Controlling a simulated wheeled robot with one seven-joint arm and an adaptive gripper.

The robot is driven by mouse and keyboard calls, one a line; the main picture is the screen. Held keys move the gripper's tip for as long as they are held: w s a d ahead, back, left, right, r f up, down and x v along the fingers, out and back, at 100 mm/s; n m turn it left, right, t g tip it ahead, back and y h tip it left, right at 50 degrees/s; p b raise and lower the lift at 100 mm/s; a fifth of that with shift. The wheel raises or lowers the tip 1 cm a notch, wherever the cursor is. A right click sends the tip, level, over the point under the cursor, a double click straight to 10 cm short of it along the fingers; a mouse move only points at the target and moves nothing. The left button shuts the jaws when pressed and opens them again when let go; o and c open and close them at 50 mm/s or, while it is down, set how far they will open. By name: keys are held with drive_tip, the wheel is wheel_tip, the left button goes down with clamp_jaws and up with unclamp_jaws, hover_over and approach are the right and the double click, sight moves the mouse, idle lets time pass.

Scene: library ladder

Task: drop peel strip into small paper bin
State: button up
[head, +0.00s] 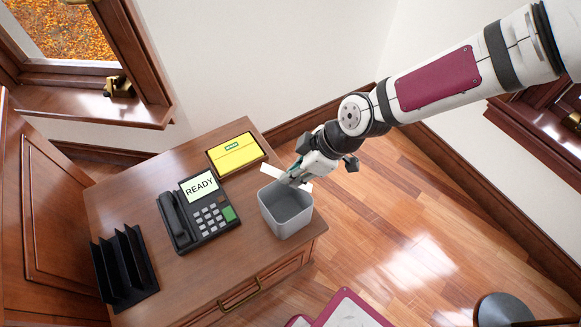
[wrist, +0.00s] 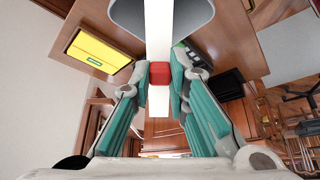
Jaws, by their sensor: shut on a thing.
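The peel strip is a long white strip (wrist: 159,28) with a red block (wrist: 159,74) on it. My gripper (wrist: 159,78) is shut on the strip at the red block. In the head view my gripper (head: 297,178) is at the far rim of the small paper bin, and the strip's white end (head: 271,174) sticks out to its left. The small paper bin (head: 286,224) is grey, open-topped and upright on the desk's right corner. In the wrist view the strip crosses in front of the bin (wrist: 124,16). The gap between strip and rim is unclear.
The wooden desk (head: 125,199) also holds a black phone (head: 201,243) with a READY screen, a yellow box (head: 236,155) and a black file rack (head: 125,265). A wall stands behind. Open floor (head: 400,235) lies to the right, with a maroon-and-white object (head: 345,308) at the bottom.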

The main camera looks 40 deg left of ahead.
drive_tip(key=shift+s+a, duration=0.25)
drive_tip(key=shift+s, duration=0.05)
wheel_tip(320, 180, down, 8)
drive_tip(key=b, duration=0.5)
drive_tip(key=shift+b, duration=0.3)
drive_tip(key=shift+r, duration=0.1)
drive_tip(key=o, duration=0.8)
drive_tip(key=shift+r+p, duration=2.45)
drive_tip(key=shift+r, duration=1.1)
